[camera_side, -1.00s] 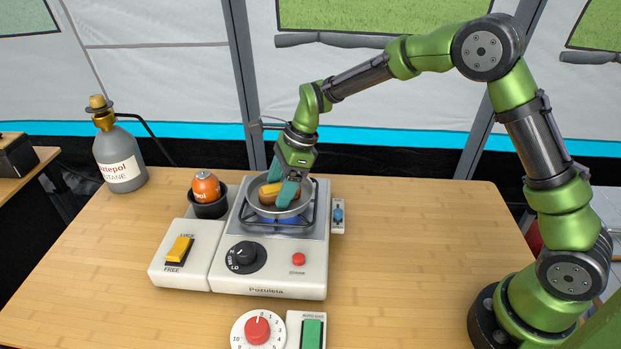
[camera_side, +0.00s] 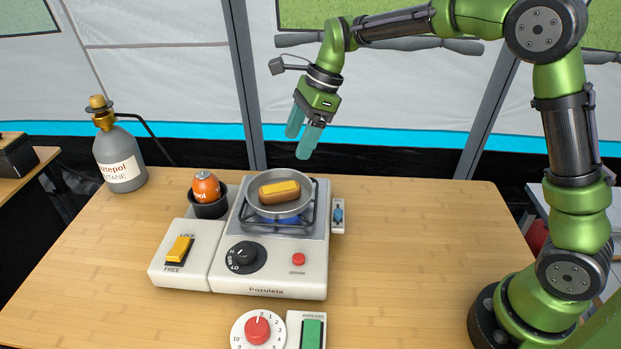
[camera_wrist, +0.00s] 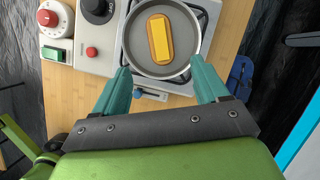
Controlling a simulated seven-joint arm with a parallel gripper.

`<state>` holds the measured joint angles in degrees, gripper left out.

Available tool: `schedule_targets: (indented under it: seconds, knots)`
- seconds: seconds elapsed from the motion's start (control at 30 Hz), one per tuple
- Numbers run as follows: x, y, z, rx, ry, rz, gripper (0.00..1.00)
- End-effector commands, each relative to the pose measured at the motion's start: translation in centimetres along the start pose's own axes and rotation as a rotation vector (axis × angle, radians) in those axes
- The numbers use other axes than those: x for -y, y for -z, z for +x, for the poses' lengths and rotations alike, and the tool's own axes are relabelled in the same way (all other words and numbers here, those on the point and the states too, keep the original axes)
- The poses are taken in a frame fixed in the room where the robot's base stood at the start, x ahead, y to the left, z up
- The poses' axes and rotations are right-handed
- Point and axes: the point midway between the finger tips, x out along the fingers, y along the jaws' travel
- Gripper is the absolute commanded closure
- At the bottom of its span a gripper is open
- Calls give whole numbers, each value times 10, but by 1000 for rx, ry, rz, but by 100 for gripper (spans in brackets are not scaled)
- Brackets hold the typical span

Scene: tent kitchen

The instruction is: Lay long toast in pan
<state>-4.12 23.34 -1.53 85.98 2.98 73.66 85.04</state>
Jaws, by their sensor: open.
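The long toast (camera_side: 279,191), a brown slice with a yellow top, lies flat inside the round grey pan (camera_side: 300,207). The pan sits on the stove burner, where a blue flame shows beneath it. In the wrist view the toast (camera_wrist: 159,38) lies within the rim of the pan (camera_wrist: 190,67), clear of the wall. My gripper (camera_side: 303,146) is open and empty, raised above and behind the pan to the right. Its teal fingers (camera_wrist: 165,86) are apart in the wrist view, with nothing between them, and touch neither toast nor pan.
The camp stove (camera_side: 275,262) has a black knob, a red button and a yellow lock switch. An orange canister (camera_side: 206,187) stands at its left. A grey butane bottle (camera_side: 120,160) stands at the back left. A timer dial (camera_side: 257,329) lies in front. The table's right side is clear.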

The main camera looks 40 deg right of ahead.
Motion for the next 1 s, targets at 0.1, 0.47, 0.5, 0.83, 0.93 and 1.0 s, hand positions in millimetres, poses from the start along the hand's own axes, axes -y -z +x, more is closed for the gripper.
schedule_targets:
  seconds: [0.1,0.47,0.5,0.83,0.93,1.0]
  knots:
    - [-10,3,-20,3,31,-91,27]
    - [-118,56,-102,-112,271,-941,27]
    - [-131,65,-106,-140,297,-1043,27]
    - [-197,115,-103,-363,400,-1609,27]
    - [-201,119,-101,-388,404,-1660,27]
    - [-202,120,-100,-392,403,-1670,27]
